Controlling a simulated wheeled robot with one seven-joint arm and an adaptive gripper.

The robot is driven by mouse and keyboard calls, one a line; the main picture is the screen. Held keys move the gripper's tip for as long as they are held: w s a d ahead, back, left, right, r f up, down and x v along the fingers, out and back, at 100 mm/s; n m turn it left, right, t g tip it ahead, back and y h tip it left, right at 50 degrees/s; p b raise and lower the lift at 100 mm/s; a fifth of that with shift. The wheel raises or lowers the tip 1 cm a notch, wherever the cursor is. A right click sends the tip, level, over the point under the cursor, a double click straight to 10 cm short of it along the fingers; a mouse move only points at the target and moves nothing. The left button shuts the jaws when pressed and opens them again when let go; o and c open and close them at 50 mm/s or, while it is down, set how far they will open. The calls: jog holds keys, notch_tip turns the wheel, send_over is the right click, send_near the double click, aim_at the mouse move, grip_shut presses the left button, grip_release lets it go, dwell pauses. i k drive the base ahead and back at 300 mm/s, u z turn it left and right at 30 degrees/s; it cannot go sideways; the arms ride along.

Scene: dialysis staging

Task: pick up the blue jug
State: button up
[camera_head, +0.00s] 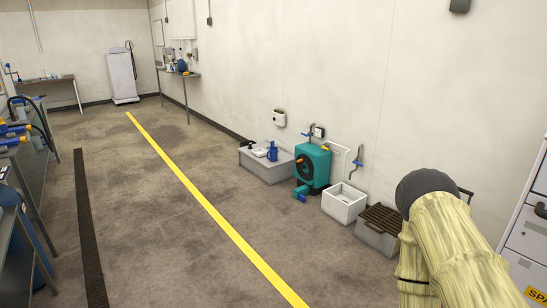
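A small blue jug-like vessel (272,152) stands upright on a low grey box (265,170) against the right wall. Small white items lie beside it on the left. Another blue object (182,66) stands on the far wall table; it is too small to tell whether it is a jug. Part of my pale yellow arm with a dark rounded joint shows at the lower right, well apart from the blue vessel. My gripper is not seen.
Right of the grey box stand a teal machine (313,169), a white sink (345,202) and a grey bin with a brown grate (382,219). Benches line the left side. A white cabinet (530,240) stands at right. The floor around the yellow line (190,188) is clear.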

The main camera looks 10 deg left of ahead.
aim_at(272, 152)
jog(key=u, duration=0.3)
jog(key=i, duration=1.4)
jog(key=u, duration=0.45)
jog(key=i, duration=3.4)
jog(key=z, duration=0.65)
jog(key=i, duration=1.8)
jog(key=z, duration=0.5)
